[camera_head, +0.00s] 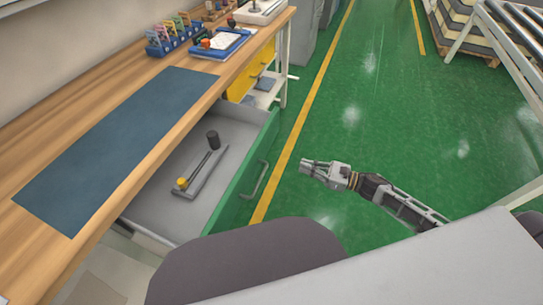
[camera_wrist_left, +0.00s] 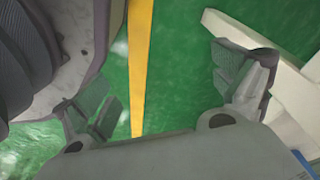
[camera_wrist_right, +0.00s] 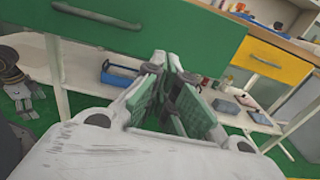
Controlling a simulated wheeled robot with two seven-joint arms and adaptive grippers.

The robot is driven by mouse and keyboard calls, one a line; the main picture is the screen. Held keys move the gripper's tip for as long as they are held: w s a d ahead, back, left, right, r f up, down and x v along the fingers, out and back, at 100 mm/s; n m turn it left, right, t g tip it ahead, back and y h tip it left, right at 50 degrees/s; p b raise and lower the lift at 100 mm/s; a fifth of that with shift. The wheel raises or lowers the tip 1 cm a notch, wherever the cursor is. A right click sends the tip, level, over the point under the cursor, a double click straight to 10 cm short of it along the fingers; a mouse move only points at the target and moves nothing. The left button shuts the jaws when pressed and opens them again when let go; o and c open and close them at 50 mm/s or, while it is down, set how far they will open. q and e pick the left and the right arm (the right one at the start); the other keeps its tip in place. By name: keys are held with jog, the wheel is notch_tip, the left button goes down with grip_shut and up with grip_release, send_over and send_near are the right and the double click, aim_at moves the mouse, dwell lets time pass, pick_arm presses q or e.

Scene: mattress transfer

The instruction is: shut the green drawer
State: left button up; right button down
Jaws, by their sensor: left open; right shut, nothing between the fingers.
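The green drawer (camera_head: 242,176) stands pulled out from under the workbench, with its grey inside exposed. Its bar handle (camera_head: 254,181) is on the outer face. A grey fixture with a yellow knob and a dark cylinder (camera_head: 213,140) lies inside. My right gripper (camera_head: 304,166) is shut and empty, to the right of the drawer front and apart from it, pointing toward it. In the right wrist view, the drawer's face (camera_wrist_right: 175,32) fills the top, beyond the shut fingertips (camera_wrist_right: 166,60). My left gripper (camera_wrist_left: 158,85) is open and empty over the floor; the head view does not show it.
The wooden bench top (camera_head: 135,150) carries a blue mat (camera_head: 115,140), blue bins (camera_head: 170,38) and a blue tray (camera_head: 220,46). A yellow drawer (camera_head: 250,78) is farther along. Green floor (camera_head: 350,110) is clear right of the drawer. A roller conveyor (camera_head: 505,45) stands at upper right.

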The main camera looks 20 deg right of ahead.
jog(key=shift+x, duration=1.4)
send_near(264, 154)
jog(key=shift+x, duration=1.35)
pick_arm(q)
jog(key=shift+w+d+r, duration=0.2)
jog(key=shift+r, duration=0.2)
pick_arm(e)
jog(key=shift+x, duration=2.2)
jog(key=shift+r, duration=0.1)
